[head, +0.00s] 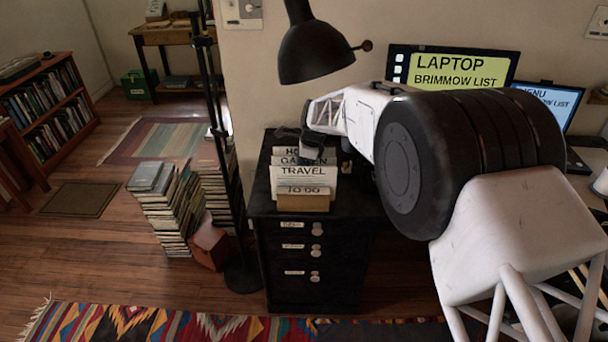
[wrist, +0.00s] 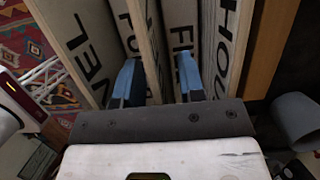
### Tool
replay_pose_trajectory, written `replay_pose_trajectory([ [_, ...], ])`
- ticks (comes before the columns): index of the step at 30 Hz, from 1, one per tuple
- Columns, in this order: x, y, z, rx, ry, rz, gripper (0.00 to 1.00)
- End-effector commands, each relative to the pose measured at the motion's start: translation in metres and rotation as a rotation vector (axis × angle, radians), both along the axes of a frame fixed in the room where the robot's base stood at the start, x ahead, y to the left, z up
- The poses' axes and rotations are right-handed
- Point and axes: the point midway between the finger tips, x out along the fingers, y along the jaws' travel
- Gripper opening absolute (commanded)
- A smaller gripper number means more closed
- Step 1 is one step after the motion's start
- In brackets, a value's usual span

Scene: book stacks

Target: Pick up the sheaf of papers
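A desk sorter with upright labelled sections (head: 303,201) stands on a black drawer cabinet (head: 262,190). Its labels include TRAVEL and TO DO. In the wrist view, pale lettered panels (wrist: 85,35) and thin wooden edges (wrist: 149,45) run away from me. I cannot tell which of these is the sheaf of papers. My gripper (head: 313,150) is over the back of the sorter, partly hidden by my own arm. In the wrist view, my gripper's two blue-tipped fingers (wrist: 159,80) are apart and reach down among the panels, one on each side of a wooden edge. Contact is unclear.
A black lamp (head: 312,50) hangs above the sorter. A monitor (head: 450,68) and a laptop (head: 550,105) stand at the right, behind my arm. Book stacks (head: 165,205) and a dark floor pole (head: 222,120) are left of the cabinet. A patterned rug (head: 180,322) lies in front.

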Motion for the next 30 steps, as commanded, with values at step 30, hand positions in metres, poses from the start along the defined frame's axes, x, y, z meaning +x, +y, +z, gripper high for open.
replay_pose_trajectory([
  [30,0.0003,0.0001,0.0008,0.0,-0.001,0.0,0.0],
])
